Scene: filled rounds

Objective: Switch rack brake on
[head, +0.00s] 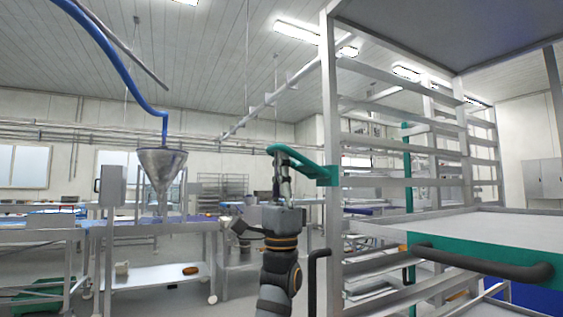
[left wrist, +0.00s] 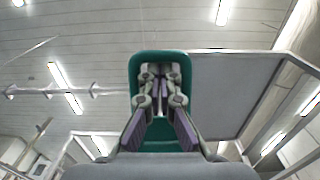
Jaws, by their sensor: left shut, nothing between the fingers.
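The tall metal rack (head: 331,110) stands at the right with slotted runners and a flat shelf. A green loop-shaped lever (head: 308,167) sticks out to the left from its near left post; I take it for the brake. My left gripper (head: 279,160) points up at the loop's outer end, fingers shut with nothing between them. In the left wrist view the green loop (left wrist: 160,54) frames the shut fingertips (left wrist: 160,75). Whether the fingers touch the loop, I cannot tell. My right gripper is not in view.
A green panel with a black bar handle (head: 487,262) crosses the lower right. Another black handle (head: 312,285) stands beside the rack post. A steel funnel (head: 163,168) and work tables (head: 150,228) are at the left, with floor between them and my arm.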

